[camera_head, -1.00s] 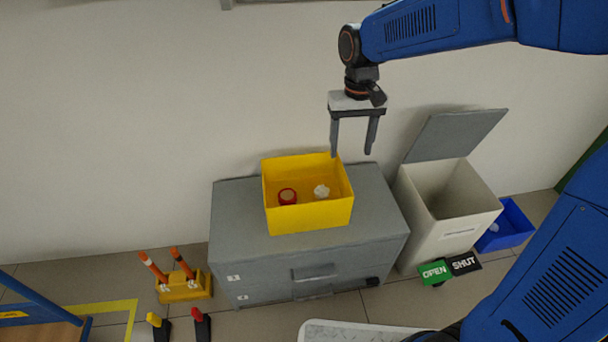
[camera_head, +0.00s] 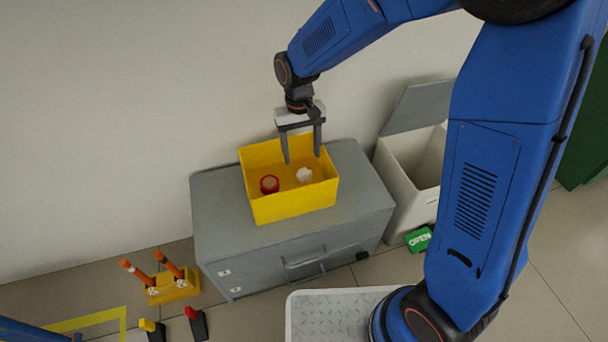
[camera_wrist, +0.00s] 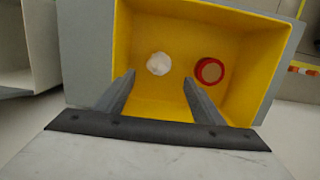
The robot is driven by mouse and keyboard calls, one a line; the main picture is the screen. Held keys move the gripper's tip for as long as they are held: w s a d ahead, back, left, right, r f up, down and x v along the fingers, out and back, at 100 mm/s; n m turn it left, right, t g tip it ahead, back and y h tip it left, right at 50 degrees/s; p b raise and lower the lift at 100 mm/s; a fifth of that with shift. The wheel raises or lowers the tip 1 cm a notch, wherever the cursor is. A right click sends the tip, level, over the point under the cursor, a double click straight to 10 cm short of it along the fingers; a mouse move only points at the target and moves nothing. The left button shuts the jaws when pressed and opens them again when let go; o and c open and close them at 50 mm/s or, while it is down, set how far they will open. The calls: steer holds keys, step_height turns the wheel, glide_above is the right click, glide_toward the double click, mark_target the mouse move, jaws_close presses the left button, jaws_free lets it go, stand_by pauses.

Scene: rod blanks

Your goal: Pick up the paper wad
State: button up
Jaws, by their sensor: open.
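The paper wad (camera_head: 304,175) is a small white crumpled lump on the floor of the yellow bin (camera_head: 292,209). In the wrist view the paper wad (camera_wrist: 159,64) lies beyond my fingertips, between their lines and nearer the left one. My gripper (camera_head: 302,158) is open and empty, pointing down, with its fingertips at the bin's back part, above the wad. A red ring-shaped roll (camera_head: 270,184) lies in the same bin, left of the wad; it also shows in the wrist view (camera_wrist: 209,71), right of the wad.
The bin stands on a grey drawer cabinet (camera_head: 225,215) against the wall. A white box with a raised grey lid (camera_head: 410,175) stands at right. A green OPEN sign (camera_head: 418,239) is in front of it. Orange-handled tools in a yellow holder (camera_head: 172,285) stand on the floor at left.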

mark_target(304, 169)
steer(key=shift+s+d+f, duration=0.1)
steer(key=shift+s+f, duration=0.1)
steer(key=shift+f, duration=0.9)
steer(key=shift+s+d+f, duration=0.1)
steer(key=shift+s+f, duration=0.15)
steer(key=shift+f, duration=0.9)
steer(key=shift+s+d+f, duration=0.1)
steer(key=shift+s+f, duration=0.1)
steer(key=shift+f, duration=0.9)
steer(key=c, duration=1)
